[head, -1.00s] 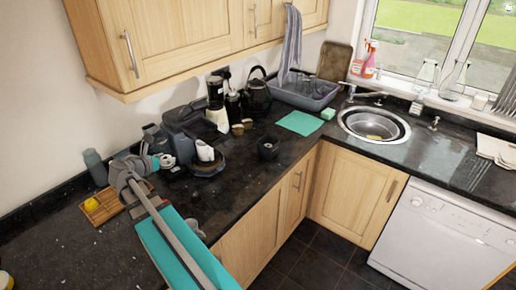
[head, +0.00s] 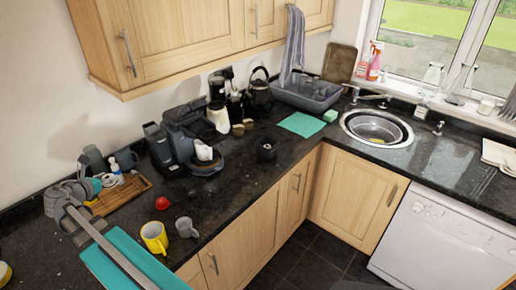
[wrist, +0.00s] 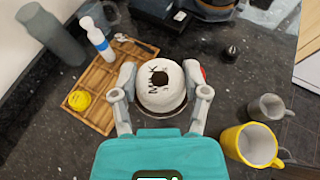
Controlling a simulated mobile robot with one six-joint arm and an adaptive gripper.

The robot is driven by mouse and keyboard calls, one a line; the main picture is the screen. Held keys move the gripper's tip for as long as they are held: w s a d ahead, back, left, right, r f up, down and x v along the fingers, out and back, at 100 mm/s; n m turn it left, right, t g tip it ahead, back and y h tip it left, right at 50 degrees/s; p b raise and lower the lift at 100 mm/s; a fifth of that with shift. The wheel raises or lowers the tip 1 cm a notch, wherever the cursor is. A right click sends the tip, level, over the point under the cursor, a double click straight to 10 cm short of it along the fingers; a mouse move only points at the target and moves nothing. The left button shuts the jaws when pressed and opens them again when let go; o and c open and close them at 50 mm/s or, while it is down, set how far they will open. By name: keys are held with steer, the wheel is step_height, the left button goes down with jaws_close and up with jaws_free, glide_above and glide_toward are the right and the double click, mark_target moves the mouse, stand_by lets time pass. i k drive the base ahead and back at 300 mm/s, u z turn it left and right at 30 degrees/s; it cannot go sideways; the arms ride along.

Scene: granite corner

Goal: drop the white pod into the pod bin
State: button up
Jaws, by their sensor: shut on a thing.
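The white pod (wrist: 158,92) is round with dark lettering and a dark spot in its middle. In the wrist view my gripper (wrist: 160,88) is shut on it, one finger on each side. In the head view my gripper (head: 92,186) is over the left part of the counter, near the wooden tray, and I cannot make out the pod there.
The wooden tray (wrist: 100,85) holds a white bottle (wrist: 98,36) and a yellow ball (wrist: 79,100). A yellow mug (head: 154,237), a grey mug (head: 186,228) and a red object (head: 162,203) stand nearby. A coffee machine (head: 170,145) stands against the wall.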

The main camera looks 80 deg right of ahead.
mark_target(272, 148)
steer(key=z, duration=0.05)
steer(key=k, duration=1.65)
steer(key=z, duration=1.05)
steer(key=i, duration=0.35)
steer(key=z, duration=0.05)
